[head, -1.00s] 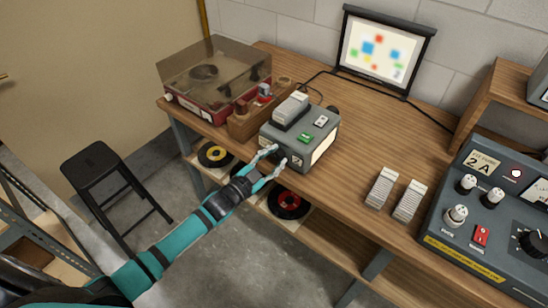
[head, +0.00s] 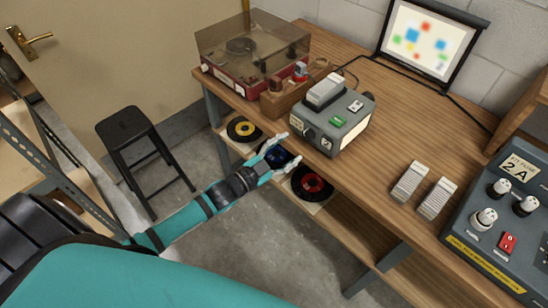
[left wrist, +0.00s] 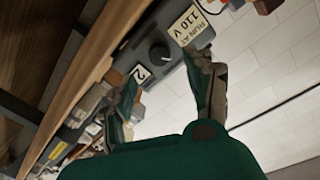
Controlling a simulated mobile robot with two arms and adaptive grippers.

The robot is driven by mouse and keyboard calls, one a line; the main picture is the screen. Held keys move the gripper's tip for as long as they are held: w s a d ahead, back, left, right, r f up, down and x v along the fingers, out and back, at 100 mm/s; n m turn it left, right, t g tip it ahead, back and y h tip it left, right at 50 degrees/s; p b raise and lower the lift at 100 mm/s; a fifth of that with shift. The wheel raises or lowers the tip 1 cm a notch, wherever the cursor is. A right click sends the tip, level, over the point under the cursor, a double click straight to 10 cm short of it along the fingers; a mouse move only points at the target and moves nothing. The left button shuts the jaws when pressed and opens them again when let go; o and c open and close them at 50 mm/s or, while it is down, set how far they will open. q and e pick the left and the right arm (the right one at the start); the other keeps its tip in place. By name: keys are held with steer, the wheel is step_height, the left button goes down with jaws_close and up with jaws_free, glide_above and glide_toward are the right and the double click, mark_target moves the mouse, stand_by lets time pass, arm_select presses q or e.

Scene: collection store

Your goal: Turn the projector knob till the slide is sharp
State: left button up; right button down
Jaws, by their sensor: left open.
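The grey projector (head: 351,131) stands on the wooden bench. Its dark round knob (left wrist: 160,53) shows in the left wrist view between the "2" label and the "RUN AT 110 V" label. My left gripper (head: 288,148) is open and empty in front of the projector's knob side, apart from it. In the left wrist view, the open fingers (left wrist: 164,72) lie either side of the knob, with the knob ahead of them. The slide on the screen (head: 430,41) shows coloured squares with soft, blurred edges. My right gripper is not in view.
A record player (head: 251,58) and wooden box (head: 283,101) stand left of the projector. Two slide trays (head: 409,181) and a control unit (head: 505,215) are to the right. A stool (head: 127,130) stands on the floor. Records (head: 312,183) lie on the lower shelf.

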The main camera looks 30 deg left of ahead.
arm_select(q)
steer(key=v, duration=0.5)
steer(key=shift+s, duration=0.2)
steer(key=s+a+f+n+g+y, duration=0.2)
steer(key=s+f, duration=0.2)
steer(key=f, duration=0.6)
steer(key=s+a+f+n+g+y, duration=0.1)
steer(key=s+a+f+g+y, duration=0.15)
steer(key=f, duration=0.75)
steer(key=s+a+f+n+g+y, duration=0.2)
steer(key=s+f, duration=0.3)
steer(key=f, duration=0.5)
steer(key=s+d+f+n+g, duration=0.1)
steer(key=s+f+g, duration=0.2)
steer(key=s, duration=0.6)
steer(key=s+d+f+n+g, duration=0.1)
steer(key=s+d+f+g, duration=0.1)
steer(key=s+f, duration=0.6)
steer(key=s+d+f+g, duration=0.2)
steer(key=s+f+g, duration=0.2)
steer(key=s, duration=0.7)
steer(key=shift+s+f+n, duration=0.35)
steer(key=shift+f+n, duration=0.05)
steer(key=shift+f, duration=0.55)
steer(key=shift+y, duration=0.25)
